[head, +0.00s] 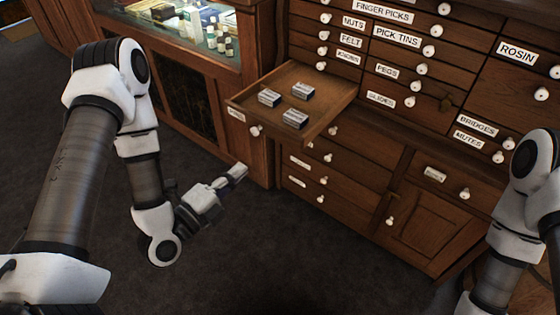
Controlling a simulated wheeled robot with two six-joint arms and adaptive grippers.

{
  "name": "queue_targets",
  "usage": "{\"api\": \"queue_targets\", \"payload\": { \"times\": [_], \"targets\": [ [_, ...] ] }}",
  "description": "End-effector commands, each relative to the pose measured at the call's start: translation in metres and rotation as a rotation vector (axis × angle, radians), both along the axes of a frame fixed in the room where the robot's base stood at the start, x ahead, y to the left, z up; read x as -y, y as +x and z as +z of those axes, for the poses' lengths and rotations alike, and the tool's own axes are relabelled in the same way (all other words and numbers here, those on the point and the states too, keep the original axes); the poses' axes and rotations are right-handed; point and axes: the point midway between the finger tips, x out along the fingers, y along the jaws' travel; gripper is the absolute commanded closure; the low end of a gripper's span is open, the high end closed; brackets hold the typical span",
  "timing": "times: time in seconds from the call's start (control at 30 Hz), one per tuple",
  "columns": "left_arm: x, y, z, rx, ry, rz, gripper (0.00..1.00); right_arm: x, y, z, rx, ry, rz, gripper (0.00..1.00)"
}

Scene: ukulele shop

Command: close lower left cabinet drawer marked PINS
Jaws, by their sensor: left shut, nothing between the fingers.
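A wooden drawer (328,88) stands pulled out from the left part of the cabinet (345,148), with three small boxes lying in it. Its front faces left and carries a white label (237,114), too small to read, and a white knob (255,131). My left gripper (238,173) is shut and empty. In the picture it is below and a little left of the knob, apart from the drawer, pointing toward the cabinet. My right arm shows at the right edge, but its gripper is out of view.
A glass display case (190,62) with bottles and boxes stands left of the drawer. Other cabinet drawers, such as PEGS (387,72) and ROSIN (516,53), look shut. A small cabinet door (428,220) is at the lower right. Dark carpet (300,260) is clear in front.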

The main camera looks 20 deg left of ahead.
Motion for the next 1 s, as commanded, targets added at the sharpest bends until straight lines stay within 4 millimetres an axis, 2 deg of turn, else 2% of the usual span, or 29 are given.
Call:
{"api": "queue_targets", "payload": {
  "times": [0.03,0.1,0.27,0.47,0.5,0.53,0.8,1.0],
  "targets": [
    [-0.002,-0.004,-0.010,-0.026,0.000,0.005,1.00,0.000,0.001,0.000,0.002,0.000,0.001,0.60],
    [-0.001,-0.006,-0.017,-0.040,0.000,0.005,1.00,0.000,0.001,-0.002,0.003,0.000,0.002,0.60],
    [0.006,0.009,-0.021,-0.037,0.002,0.000,1.00,0.000,0.001,-0.018,0.003,0.000,0.002,0.60],
    [0.018,0.043,-0.026,-0.031,0.002,0.002,1.00,-0.001,0.002,-0.065,0.002,0.000,0.001,0.60],
    [0.022,0.052,-0.017,-0.035,0.004,-0.001,1.00,0.000,0.001,-0.053,0.000,0.000,0.001,0.60],
    [0.024,0.058,-0.016,-0.036,0.005,0.000,1.00,0.000,0.001,-0.051,0.001,0.000,0.002,0.60],
    [0.042,0.109,-0.014,-0.037,0.002,0.004,1.00,0.000,0.002,-0.055,0.002,0.000,0.001,0.60],
    [0.047,0.125,-0.014,-0.040,-0.002,0.006,1.00,-0.001,0.002,-0.056,0.002,0.000,0.001,0.60]
  ]
}}
